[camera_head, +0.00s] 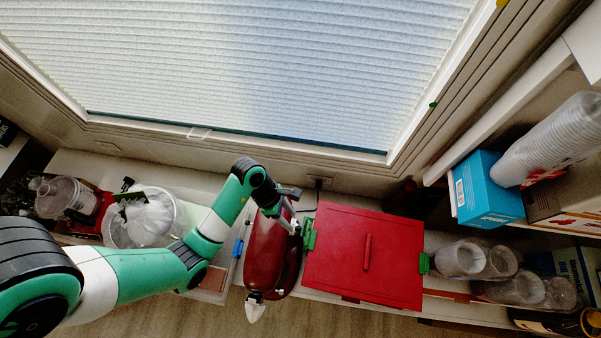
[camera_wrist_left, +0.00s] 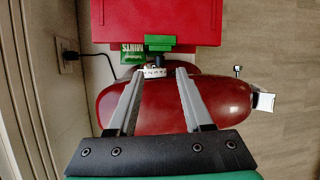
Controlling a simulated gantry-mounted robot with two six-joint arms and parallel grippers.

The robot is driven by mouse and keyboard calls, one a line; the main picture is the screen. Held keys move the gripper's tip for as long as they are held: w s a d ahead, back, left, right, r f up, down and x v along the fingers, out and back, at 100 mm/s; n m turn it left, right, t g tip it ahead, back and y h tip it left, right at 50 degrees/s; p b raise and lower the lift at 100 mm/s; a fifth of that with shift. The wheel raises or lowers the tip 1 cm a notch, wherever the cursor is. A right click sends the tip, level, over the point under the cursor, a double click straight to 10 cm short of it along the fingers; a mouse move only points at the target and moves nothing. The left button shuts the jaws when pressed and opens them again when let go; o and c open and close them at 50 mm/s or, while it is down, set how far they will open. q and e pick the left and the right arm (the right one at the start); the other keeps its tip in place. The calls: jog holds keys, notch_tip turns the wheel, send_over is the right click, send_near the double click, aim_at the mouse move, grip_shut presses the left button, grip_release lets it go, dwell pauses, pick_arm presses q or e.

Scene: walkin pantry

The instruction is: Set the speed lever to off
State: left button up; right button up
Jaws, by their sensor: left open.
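A dark red stand mixer (camera_head: 270,254) stands below the window in the head view, and its rounded body fills the middle of the left wrist view (camera_wrist_left: 220,98). On its side is a white marked band (camera_wrist_left: 155,72). A small dark knob (camera_wrist_left: 154,62), seemingly the speed lever, sits just beyond it. My left gripper (camera_head: 296,226) is over the mixer's side facing the red box. In the left wrist view its two fingers (camera_wrist_left: 160,72) are spread and empty, with the band between their tips. Contact with the lever cannot be told. My right gripper is not in view.
A red box (camera_head: 345,282) with green clips stands close right of the mixer. A small green mints packet (camera_wrist_left: 132,56) and a black cord (camera_wrist_left: 98,54) lie near the fingertips. A clear-topped appliance (camera_head: 145,217) stands left; plastic cups (camera_head: 461,257) stand right.

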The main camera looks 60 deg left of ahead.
aim_at(299, 228)
pick_arm(q)
jog(key=b+x, duration=0.2)
jog(key=x, duration=0.7)
jog(key=shift+b, duration=0.4)
jog(key=shift+w, duration=0.1)
grip_shut()
